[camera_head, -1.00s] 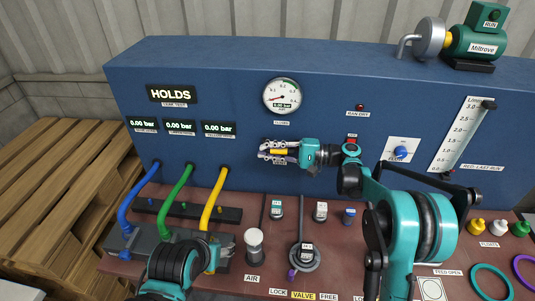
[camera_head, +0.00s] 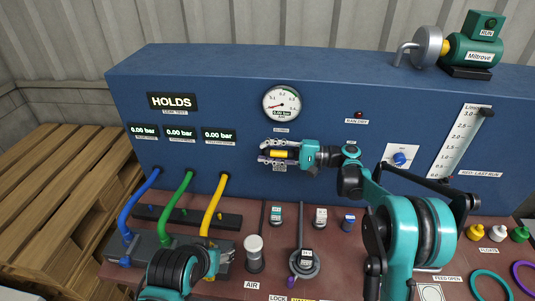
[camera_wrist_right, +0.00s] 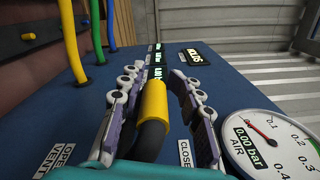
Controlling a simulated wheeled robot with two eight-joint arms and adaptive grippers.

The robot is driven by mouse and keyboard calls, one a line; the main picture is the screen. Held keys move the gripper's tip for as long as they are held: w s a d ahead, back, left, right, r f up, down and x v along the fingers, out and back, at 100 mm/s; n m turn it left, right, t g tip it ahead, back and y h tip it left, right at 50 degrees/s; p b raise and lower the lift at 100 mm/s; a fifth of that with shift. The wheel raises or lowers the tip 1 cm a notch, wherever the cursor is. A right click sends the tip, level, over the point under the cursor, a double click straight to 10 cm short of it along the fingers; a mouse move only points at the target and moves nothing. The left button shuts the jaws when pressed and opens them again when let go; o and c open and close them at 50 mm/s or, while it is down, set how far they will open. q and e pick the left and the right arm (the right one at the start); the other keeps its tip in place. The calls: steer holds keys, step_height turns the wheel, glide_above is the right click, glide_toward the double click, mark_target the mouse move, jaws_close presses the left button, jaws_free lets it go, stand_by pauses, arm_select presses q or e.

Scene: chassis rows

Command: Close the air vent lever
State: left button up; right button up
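The air vent lever has a yellow grip (camera_head: 279,154) on a black stem and sits on the blue panel below the round gauge. In the right wrist view the yellow grip (camera_wrist_right: 153,101) is between the two fingers of my right gripper (camera_wrist_right: 160,85). The left-hand finger lies close along it; a gap shows on the other side. In the head view the fingers of my right gripper (camera_head: 264,151) stand apart around the grip. A CLOSED label (camera_wrist_right: 186,153) and an OPEN VENT label (camera_wrist_right: 58,157) flank the lever. My left gripper is not in view.
The air gauge (camera_head: 281,103) reads 0.00 bar. Blue, green and yellow hoses (camera_head: 214,207) rise to the panel at the left. A blue knob (camera_head: 400,158) is right of the lever. Several small parts stand on the red-brown bench (camera_head: 335,255). Wooden pallets (camera_head: 65,180) are at the left.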

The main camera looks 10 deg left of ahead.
mark_target(292, 154)
steer(key=shift+f, duration=0.15)
steer(key=shift+d, duration=0.1)
steer(key=d, duration=1.1)
steer(key=shift+d, duration=0.4)
